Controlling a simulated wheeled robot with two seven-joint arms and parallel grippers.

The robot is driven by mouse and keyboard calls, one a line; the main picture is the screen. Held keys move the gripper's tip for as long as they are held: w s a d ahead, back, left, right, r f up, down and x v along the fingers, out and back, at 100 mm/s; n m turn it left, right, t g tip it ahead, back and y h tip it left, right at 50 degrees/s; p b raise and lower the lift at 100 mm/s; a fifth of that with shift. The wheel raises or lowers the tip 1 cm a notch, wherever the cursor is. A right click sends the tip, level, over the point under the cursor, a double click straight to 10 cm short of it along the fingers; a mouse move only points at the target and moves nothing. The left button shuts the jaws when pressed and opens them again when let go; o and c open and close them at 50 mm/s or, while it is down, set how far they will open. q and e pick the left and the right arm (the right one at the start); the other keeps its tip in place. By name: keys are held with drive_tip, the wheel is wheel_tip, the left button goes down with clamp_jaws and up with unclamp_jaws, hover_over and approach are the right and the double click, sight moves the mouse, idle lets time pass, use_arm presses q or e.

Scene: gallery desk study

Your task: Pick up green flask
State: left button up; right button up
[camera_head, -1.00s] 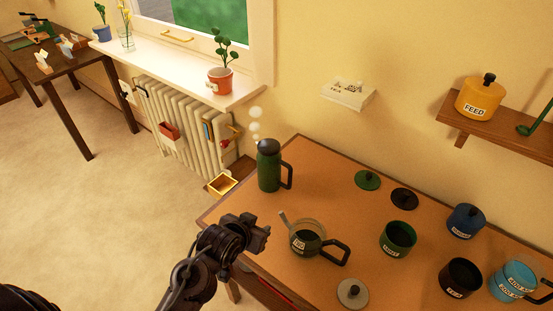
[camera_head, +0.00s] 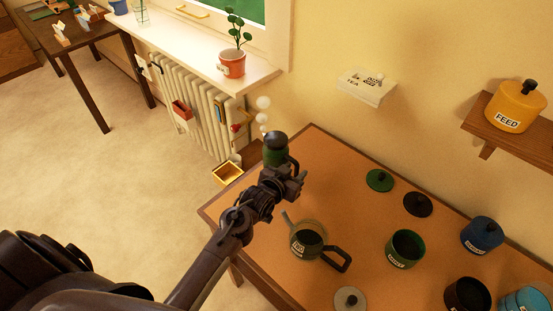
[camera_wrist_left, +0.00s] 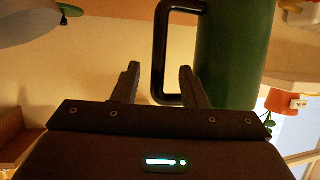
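The green flask (camera_head: 275,148) stands upright at the far left corner of the orange-brown desk (camera_head: 345,168). Its lower part is hidden behind my left gripper (camera_head: 297,178) in the head view. In the left wrist view the green flask (camera_wrist_left: 235,50) fills the upper right, with its black loop handle (camera_wrist_left: 160,55) to its left. My left gripper (camera_wrist_left: 157,82) is open, its two fingers apart. The handle's outer bar shows between the fingertips; I cannot tell whether they touch it. My right gripper is not in view.
A dark teapot (camera_head: 307,243) stands right of my left arm. A green canister (camera_head: 405,249), a blue canister (camera_head: 481,235) and loose lids (camera_head: 380,180) occupy the desk's right side. A radiator (camera_head: 200,105) and window sill (camera_head: 190,45) are behind at left.

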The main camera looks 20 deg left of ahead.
use_arm(q)
drive_tip(key=x, duration=0.3)
drive_tip(key=shift+w+d+f, duration=0.1)
drive_tip(key=shift+w+f, duration=0.1)
drive_tip(key=shift+w, duration=0.1)
drive_tip(key=shift+w+f, duration=0.1)
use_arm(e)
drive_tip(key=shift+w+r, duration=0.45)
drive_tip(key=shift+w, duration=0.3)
use_arm(q)
drive_tip(key=shift+c, duration=0.3)
drive_tip(key=c, duration=0.7)
clamp_jaws()
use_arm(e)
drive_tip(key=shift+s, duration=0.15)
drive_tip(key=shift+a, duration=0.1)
